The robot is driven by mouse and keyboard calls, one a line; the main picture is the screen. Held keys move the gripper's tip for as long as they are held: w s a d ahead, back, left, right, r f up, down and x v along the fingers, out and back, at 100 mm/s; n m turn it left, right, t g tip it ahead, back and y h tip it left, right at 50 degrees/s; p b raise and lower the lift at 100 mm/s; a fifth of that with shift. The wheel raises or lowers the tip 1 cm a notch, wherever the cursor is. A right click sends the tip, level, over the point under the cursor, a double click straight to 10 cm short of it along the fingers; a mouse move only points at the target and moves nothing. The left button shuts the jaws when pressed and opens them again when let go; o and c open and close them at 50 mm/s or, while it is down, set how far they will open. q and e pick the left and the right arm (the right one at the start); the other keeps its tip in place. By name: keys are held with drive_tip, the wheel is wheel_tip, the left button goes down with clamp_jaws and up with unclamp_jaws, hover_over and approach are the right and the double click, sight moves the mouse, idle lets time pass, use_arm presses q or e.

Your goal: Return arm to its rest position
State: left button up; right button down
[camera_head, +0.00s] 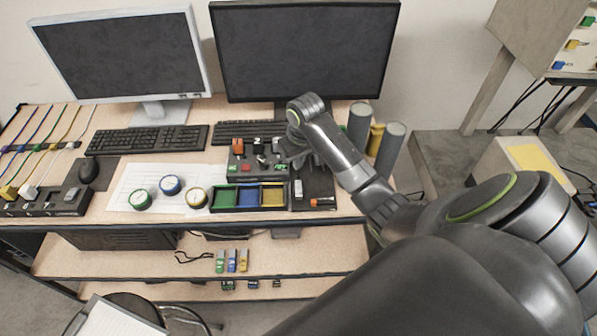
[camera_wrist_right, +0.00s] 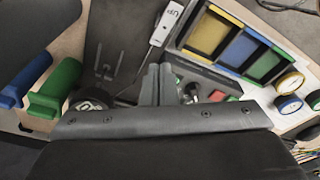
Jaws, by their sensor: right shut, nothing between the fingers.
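My right arm reaches over the desk from the right in the head view. Its gripper (camera_head: 297,152) points down above the dark control panel (camera_head: 238,162), partly hidden behind the wrist. In the right wrist view the two fingers (camera_wrist_right: 158,84) are together with nothing between them. A white lever (camera_head: 298,189) stands on the panel's right part; a white piece marked "UP" (camera_wrist_right: 166,26) shows beyond the fingertips in the wrist view. Whether the fingers touch the panel is not clear. My left gripper is not in view.
Green, blue and yellow trays (camera_head: 248,208) sit at the panel's front. Several round dials (camera_head: 171,185) lie to the left. Tall cylinders (camera_head: 390,148) stand right of the wrist. Two monitors (camera_head: 305,50) and keyboards (camera_head: 146,140) are behind. A power strip (camera_head: 46,203) lies far left.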

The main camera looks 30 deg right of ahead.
idle(0.3)
drive_tip(key=shift+s+f, duration=0.3)
drive_tip(key=s+f, duration=0.1)
drive_tip(key=s, duration=0.1)
drive_tip(key=s+f, duration=0.1)
drive_tip(key=s, duration=0.2)
drive_tip(key=s+a+f, duration=0.1)
drive_tip(key=s, duration=0.1)
drive_tip(key=shift+s+a+f, duration=0.1)
drive_tip(key=shift+s+f, duration=0.05)
drive_tip(key=shift+f, duration=0.25)
drive_tip(key=s+a+r+t+h, duration=0.1)
drive_tip(key=s+r+t+h, duration=0.15)
drive_tip(key=s, duration=1.95)
wheel_tip(320, 180, down, 31)
drive_tip(key=d+g+y+b, duration=0.1)
drive_tip(key=g+b, duration=0.1)
drive_tip(key=b, duration=0.6)
drive_tip(key=s+f+b, duration=0.3)
drive_tip(key=s+f, duration=0.4)
drive_tip(key=f, duration=0.4)
drive_tip(key=s+a+f+g+b, duration=0.1)
drive_tip(key=s+f+b, duration=0.2)
drive_tip(key=s+f, duration=0.5)
wheel_tip(320, 180, down, 4)
drive_tip(key=shift+f, duration=0.25)
